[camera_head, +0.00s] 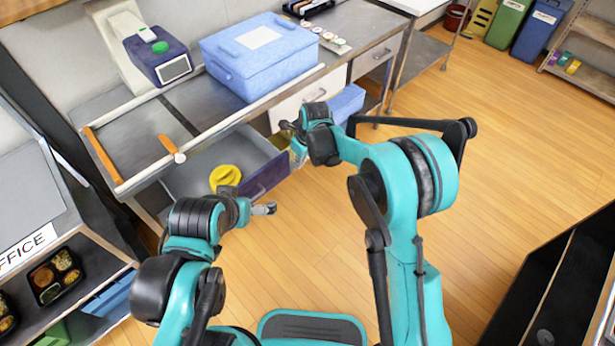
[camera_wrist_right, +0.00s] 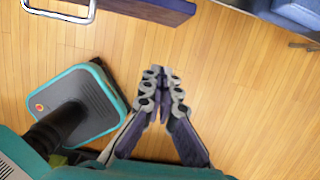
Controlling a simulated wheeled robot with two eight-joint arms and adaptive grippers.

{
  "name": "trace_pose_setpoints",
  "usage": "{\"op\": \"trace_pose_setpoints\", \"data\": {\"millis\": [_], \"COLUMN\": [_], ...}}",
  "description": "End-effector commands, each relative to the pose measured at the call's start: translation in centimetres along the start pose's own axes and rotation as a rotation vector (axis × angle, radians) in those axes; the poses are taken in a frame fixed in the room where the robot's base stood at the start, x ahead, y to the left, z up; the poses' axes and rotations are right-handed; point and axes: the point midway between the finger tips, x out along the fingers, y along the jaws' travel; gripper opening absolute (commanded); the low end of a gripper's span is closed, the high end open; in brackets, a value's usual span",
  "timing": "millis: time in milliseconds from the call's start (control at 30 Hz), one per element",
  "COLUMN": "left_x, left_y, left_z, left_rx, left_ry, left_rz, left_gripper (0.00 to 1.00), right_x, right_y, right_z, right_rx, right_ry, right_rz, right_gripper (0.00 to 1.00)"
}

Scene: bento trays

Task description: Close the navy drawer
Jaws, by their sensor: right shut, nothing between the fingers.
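The navy drawer (camera_head: 268,179) is open under the metal table. Its dark front panel stands out from the table frame, and a yellow round item (camera_head: 225,178) lies inside. A dark purple-blue panel edge (camera_wrist_right: 160,8), probably the drawer's front, shows at the top of the right wrist view. My right gripper (camera_head: 298,157) is near the right end of the drawer front; I cannot tell whether it touches. In the wrist view the right gripper (camera_wrist_right: 162,75) is shut and empty, apart from the panel. My left gripper (camera_head: 265,209) is in front of the drawer; its finger opening is unclear.
A blue lidded box (camera_head: 262,62) and a purple device (camera_head: 158,55) stand on the table. A white drawer front (camera_head: 300,104) and a blue bin (camera_head: 346,103) are behind my right arm. A meal-tray shelf (camera_head: 95,262) stands at left. Wooden floor (camera_head: 500,150) is clear at right.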

Motion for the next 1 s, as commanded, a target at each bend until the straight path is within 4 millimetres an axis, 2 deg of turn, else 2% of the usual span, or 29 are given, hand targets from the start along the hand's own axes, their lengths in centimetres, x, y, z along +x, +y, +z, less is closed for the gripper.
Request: {"op": "trace_pose_setpoints", "data": {"millis": [267,633,800,1000], "left_x": [0.9,3.2,3.8,4.0], "left_y": [0.0,0.0,0.0,0.0], "left_z": [0.6,2.3,2.7,2.9], "left_rx": [0.0,0.0,0.0,0.0], "left_ry": [0.0,0.0,0.0,0.0], "left_rz": [0.0,0.0,0.0,0.0], "left_gripper": [1.0,1.0,1.0,1.0], "right_x": [3.4,11.2,11.4,11.5], "right_y": [0.2,0.2,0.1,0.1], "right_z": [0.1,0.1,2.8,3.9], "right_rx": [0.026,0.025,0.024,0.024], "right_ry": [0.004,0.003,0.003,0.003], "right_rz": [0.004,0.003,0.004,0.003], "right_gripper": [0.0,0.0,0.0,0.0]}}
